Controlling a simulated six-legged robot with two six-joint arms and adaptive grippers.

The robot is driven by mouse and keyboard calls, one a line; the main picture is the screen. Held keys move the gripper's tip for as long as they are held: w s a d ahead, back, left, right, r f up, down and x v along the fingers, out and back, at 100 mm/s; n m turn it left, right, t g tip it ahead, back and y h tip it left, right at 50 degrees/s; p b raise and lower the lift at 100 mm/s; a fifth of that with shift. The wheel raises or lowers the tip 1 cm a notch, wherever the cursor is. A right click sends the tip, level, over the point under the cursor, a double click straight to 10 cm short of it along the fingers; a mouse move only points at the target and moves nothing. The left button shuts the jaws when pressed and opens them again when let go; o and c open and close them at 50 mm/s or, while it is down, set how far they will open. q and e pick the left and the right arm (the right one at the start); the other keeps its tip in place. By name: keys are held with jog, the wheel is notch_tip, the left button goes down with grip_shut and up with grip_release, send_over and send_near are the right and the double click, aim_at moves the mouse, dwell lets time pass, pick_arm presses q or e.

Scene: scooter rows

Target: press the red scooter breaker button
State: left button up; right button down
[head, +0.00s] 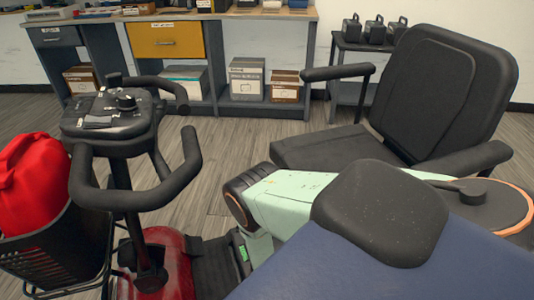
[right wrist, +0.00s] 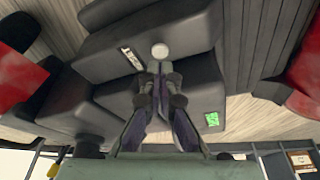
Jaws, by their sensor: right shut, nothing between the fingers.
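The red scooter shows in the head view, its red body (head: 165,262) low at the left, below the handlebars. In the right wrist view a pale round button (right wrist: 160,50) sits on a dark grey housing (right wrist: 195,50), beside a small white label (right wrist: 132,58). My right gripper (right wrist: 160,69) is shut and empty. Its fingertips appear just below the button in the picture; I cannot tell whether they touch it. In the head view my pale green right arm reaches down beside the seat and its gripper is hidden. My left gripper is in neither view.
The scooter's black seat (head: 430,95) and armrests are at the right. The handlebars (head: 135,195) and a basket (head: 55,245) with a red bag (head: 35,175) are at the left. A workbench (head: 285,14) stands behind. A green label (right wrist: 212,119) is near the gripper.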

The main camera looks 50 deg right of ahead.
jog(key=p+v, duration=0.5)
jog(key=v, duration=0.6)
jog(key=shift+w+r, duration=0.2)
jog(key=shift+d, duration=0.15)
